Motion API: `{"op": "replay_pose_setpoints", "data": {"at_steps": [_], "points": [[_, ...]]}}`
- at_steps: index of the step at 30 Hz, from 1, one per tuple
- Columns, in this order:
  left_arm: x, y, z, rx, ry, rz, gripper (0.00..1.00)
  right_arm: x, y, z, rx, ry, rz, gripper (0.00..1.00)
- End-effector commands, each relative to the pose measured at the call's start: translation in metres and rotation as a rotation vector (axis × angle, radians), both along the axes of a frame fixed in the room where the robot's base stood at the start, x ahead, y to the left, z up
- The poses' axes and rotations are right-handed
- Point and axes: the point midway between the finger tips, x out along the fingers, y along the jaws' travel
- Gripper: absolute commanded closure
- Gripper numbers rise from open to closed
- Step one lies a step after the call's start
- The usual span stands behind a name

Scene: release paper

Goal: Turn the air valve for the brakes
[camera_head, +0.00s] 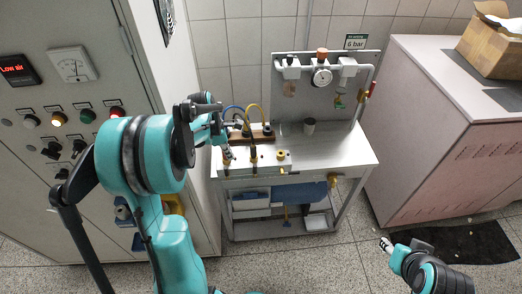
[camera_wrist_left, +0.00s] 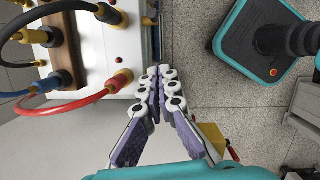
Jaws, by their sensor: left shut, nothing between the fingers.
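My left gripper (camera_head: 227,157) is shut and empty at the left front of the workbench, close to the hose block. In the left wrist view its fingertips (camera_wrist_left: 160,72) meet in front of a white box edge. A brown block with hoses (camera_head: 262,134) stands on the bench. A gauge panel (camera_head: 300,105) behind carries a round gauge (camera_head: 321,76), a red-handled fitting (camera_head: 372,90) and a green-handled one (camera_head: 338,102). A yellow fitting (camera_head: 333,181) sits under the bench's right front edge. I cannot tell which fitting is the brake valve. My right gripper (camera_head: 384,243) is low at the right.
A grey control cabinet (camera_head: 90,90) with lamps and knobs stands left. A pale cabinet (camera_head: 430,120) with a cardboard box (camera_head: 492,45) stands right. A dark cup (camera_head: 309,126) stands on the bench.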

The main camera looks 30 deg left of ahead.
Motion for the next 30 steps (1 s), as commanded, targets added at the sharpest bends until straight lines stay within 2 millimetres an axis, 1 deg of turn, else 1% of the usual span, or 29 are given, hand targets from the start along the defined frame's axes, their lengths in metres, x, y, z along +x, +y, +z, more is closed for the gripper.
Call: {"op": "replay_pose_setpoints", "data": {"at_steps": [5, 8, 15, 18, 19, 21, 24, 30], "points": [[0.002, 0.0, -0.015, -0.009, 0.008, 0.024, 1.0, 0.0, 0.0, -0.005, 0.0, 0.0, 0.0, 0.6], [0.005, -0.003, -0.032, -0.009, 0.008, 0.022, 1.0, 0.0, 0.0, -0.011, 0.0, 0.0, 0.0, 0.6], [0.014, -0.012, -0.083, -0.007, 0.006, 0.019, 1.0, 0.0, 0.0, -0.028, 0.0, 0.0, 0.0, 0.6], [0.017, -0.016, -0.102, -0.006, 0.007, 0.02, 1.0, 0.0, 0.0, -0.034, 0.0, 0.0, 0.0, 0.6], [0.019, -0.018, -0.105, -0.007, 0.006, 0.018, 1.0, 0.0, 0.0, -0.036, 0.0, 0.0, 0.0, 0.6], [0.028, -0.029, -0.101, -0.007, 0.006, 0.016, 1.0, 0.0, 0.0, -0.037, 0.0, 0.0, 0.0, 0.6], [0.036, -0.037, -0.1, -0.006, 0.007, 0.016, 1.0, 0.0, 0.0, -0.039, 0.0, 0.0, 0.0, 0.6], [0.043, -0.045, -0.099, -0.006, 0.006, 0.018, 1.0, 0.0, 0.0, -0.041, 0.0, 0.0, 0.0, 0.6]]}}
